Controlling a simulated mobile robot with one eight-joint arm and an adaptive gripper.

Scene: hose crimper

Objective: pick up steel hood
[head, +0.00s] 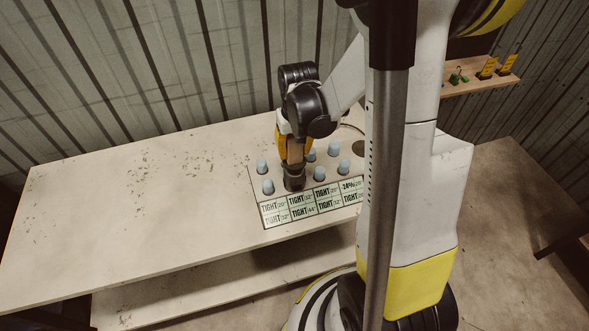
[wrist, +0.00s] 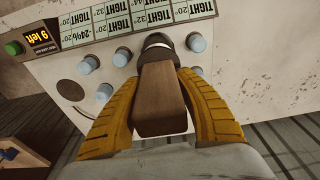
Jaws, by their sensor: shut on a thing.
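My gripper (wrist: 163,80), with yellow fingers, is shut on the brown block-like handle (wrist: 160,105) of the steel hood. The hood's dark rounded metal end (wrist: 158,42) lies beyond the fingertips, close to the panel among the blue pegs. In the head view my gripper (head: 293,158) points down over the panel, with the dark end of the hood (head: 294,182) below it. I cannot tell whether the hood touches the panel or covers a peg.
Several blue pegs (head: 268,187) stand on the panel beside the hood. A label strip (head: 316,202) reads "TIGHT" in most cells. A small display (wrist: 44,40) reads "9 left", next to a green button (wrist: 13,48). The table's left part (head: 130,210) is clear.

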